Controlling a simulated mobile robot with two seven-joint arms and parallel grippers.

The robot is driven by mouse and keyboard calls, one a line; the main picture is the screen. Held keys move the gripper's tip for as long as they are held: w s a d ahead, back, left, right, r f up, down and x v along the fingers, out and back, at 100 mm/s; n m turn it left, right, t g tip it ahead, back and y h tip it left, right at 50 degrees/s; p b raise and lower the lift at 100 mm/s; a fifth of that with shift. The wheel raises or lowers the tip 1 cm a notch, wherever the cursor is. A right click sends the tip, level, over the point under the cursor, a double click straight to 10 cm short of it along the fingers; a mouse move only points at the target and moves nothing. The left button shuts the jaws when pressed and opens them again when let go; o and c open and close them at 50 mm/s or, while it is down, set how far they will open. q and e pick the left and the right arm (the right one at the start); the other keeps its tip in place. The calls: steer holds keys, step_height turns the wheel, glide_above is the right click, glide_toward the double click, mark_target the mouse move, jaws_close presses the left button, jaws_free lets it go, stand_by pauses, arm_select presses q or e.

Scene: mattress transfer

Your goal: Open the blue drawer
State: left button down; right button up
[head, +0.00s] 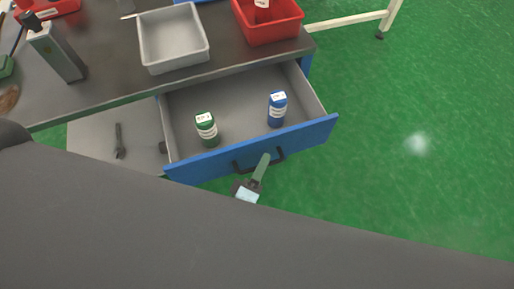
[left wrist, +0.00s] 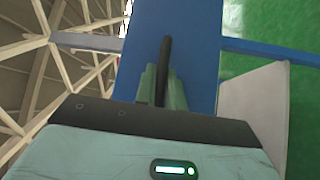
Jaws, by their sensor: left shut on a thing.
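The blue drawer (head: 310,138) is pulled out from under the dark tabletop. Its grey inside shows, with a green-labelled bottle (head: 207,130) and a blue bottle (head: 277,110) standing in it. A dark handle (head: 278,155) is on its blue front. My left gripper (head: 262,163) is at the handle. In the left wrist view the greenish fingers (left wrist: 162,85) are closed on the dark handle bar (left wrist: 166,52), with the blue front (left wrist: 195,45) behind it. My right gripper is not in view.
On the tabletop (head: 110,88) stand a grey tray (head: 180,68), a red bin (head: 270,32) and a grey box-shaped object (head: 57,55). Green floor (head: 420,110) to the right is clear.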

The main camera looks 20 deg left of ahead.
arm_select(q)
steer(key=shift+s+d, duration=0.35)
steer(key=shift+s, duration=0.2)
steer(key=shift+s+d, duration=0.3)
steer(key=shift+s, duration=0.2)
steer(key=c, duration=1.5)
jaws_free()
steer(key=shift+c, duration=0.2)
steer(key=shift+o, duration=0.2)
steer(key=shift+s, duration=0.1)
steer(key=b+v, duration=0.1)
steer(key=v, duration=0.6)
steer(key=shift+s, duration=0.3)
steer(key=shift+f, duration=0.1)
